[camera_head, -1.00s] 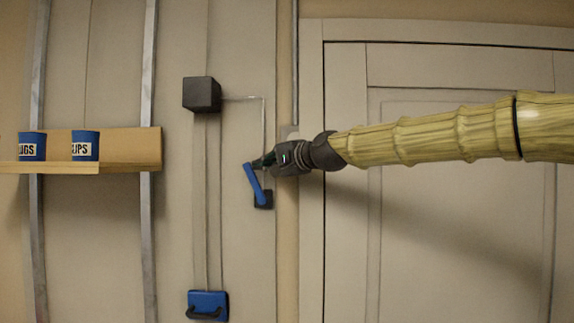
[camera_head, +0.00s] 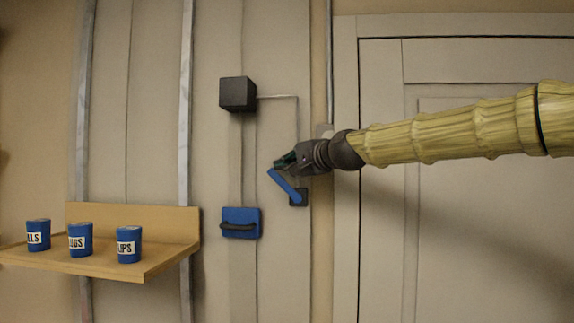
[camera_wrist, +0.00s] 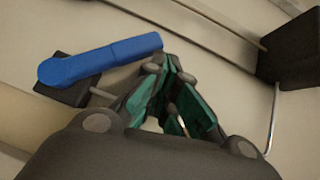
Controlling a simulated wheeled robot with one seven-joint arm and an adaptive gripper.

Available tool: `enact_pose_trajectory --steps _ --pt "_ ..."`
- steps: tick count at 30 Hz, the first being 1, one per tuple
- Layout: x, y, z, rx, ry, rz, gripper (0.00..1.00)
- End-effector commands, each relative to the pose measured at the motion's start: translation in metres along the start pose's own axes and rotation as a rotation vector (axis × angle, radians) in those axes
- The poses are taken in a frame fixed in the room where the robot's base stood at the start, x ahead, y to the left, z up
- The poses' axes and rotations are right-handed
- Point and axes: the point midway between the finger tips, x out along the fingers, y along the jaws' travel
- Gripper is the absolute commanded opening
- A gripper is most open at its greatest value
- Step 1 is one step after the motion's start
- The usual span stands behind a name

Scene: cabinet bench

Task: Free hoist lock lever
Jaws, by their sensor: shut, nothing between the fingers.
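The blue lever (camera_head: 283,182) is on a small black base (camera_head: 299,198) on the wall panel. It slants up and left from its pivot. In the wrist view the lever (camera_wrist: 105,60) lies across the upper left, with its free end beside the fingertips. My gripper (camera_head: 281,162) is shut and empty at the lever's upper end. Its green-padded fingers also show in the wrist view (camera_wrist: 170,64). They look very close to the lever tip; I cannot tell whether they touch it. A thin rod links the area by the lever base to the black box (camera_head: 237,94).
A wooden shelf (camera_head: 95,263) with several blue labelled cups (camera_head: 129,244) sits between metal rails at left. A blue block (camera_head: 240,222) with a dark handle hangs below the black box. A panelled door (camera_head: 470,230) is behind my arm.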

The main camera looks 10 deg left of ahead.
Motion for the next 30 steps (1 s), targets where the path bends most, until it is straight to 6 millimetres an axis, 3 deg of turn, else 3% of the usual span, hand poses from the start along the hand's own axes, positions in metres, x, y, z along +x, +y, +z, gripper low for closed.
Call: enact_pose_trajectory --steps 8,14,19,30 --pt "-0.001 -0.001 -0.001 0.0 0.0 0.0 0.0" --pt "-0.011 -0.013 -0.011 0.001 0.001 -0.001 0.0" --pt "-0.027 -0.029 -0.026 0.003 0.002 -0.002 0.0" --pt "-0.07 -0.042 -0.019 -0.002 0.002 -0.002 0.0"
